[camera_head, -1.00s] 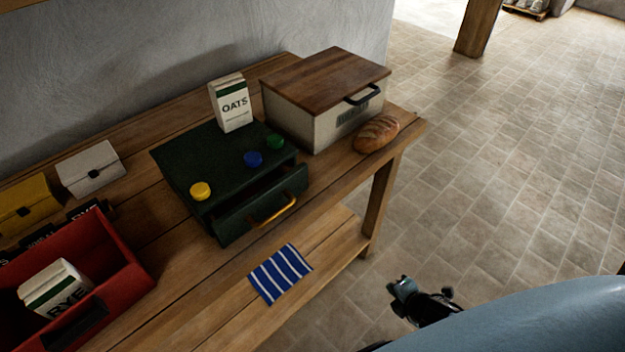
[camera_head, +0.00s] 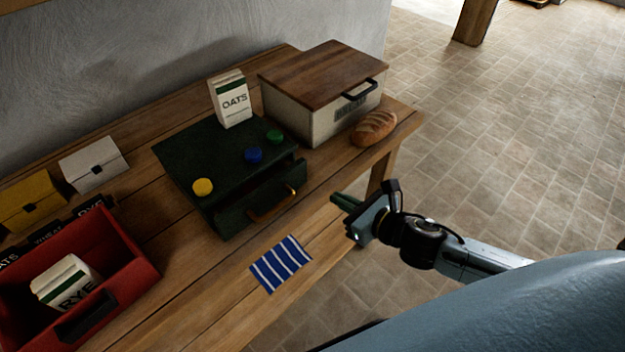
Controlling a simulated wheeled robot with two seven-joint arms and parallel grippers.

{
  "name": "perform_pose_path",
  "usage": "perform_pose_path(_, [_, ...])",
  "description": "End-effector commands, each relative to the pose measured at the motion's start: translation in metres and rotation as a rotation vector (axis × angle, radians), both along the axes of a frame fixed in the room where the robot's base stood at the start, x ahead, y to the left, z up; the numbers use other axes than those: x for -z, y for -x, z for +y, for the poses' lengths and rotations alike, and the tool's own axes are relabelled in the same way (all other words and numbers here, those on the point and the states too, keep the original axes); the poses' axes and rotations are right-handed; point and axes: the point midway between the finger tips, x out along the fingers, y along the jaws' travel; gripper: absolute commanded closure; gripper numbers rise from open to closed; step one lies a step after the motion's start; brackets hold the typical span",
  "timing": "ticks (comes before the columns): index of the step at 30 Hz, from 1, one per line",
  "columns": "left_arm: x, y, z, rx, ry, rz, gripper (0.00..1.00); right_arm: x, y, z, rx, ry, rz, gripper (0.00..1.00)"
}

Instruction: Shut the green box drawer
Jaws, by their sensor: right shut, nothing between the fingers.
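The dark green box (camera_head: 205,153) stands on the wooden table, with a yellow, a blue and a green knob on its top. Its drawer (camera_head: 240,213) is pulled part way out at the front, with a dark gap above it. The drawer's curved handle (camera_head: 273,205) is on its front face. My right gripper (camera_head: 338,203) is shut and empty. It is right of the drawer, by the table's front edge, apart from the handle. My left gripper is not in view.
A blue striped cloth (camera_head: 280,263) lies in front of the drawer. A bread box (camera_head: 292,117) and a loaf (camera_head: 374,128) are to the right. A red bin (camera_head: 135,277) holding a rye carton (camera_head: 66,283) is at left.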

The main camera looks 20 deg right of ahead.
Motion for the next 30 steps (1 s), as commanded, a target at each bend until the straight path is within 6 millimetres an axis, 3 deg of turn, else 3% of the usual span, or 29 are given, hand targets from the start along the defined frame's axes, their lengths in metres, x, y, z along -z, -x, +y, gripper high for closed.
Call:
perform_pose_path(9, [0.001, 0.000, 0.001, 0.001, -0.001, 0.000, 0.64, 0.016, -0.053, 0.019, 0.003, -0.002, -0.002, 1.00])
perform_pose_path(15, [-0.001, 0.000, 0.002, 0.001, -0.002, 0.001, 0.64, 0.016, -0.077, 0.028, 0.002, -0.003, 0.000, 1.00])
perform_pose_path(30, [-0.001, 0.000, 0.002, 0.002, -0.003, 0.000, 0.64, 0.017, -0.086, 0.031, 0.002, -0.001, 0.001, 1.00])
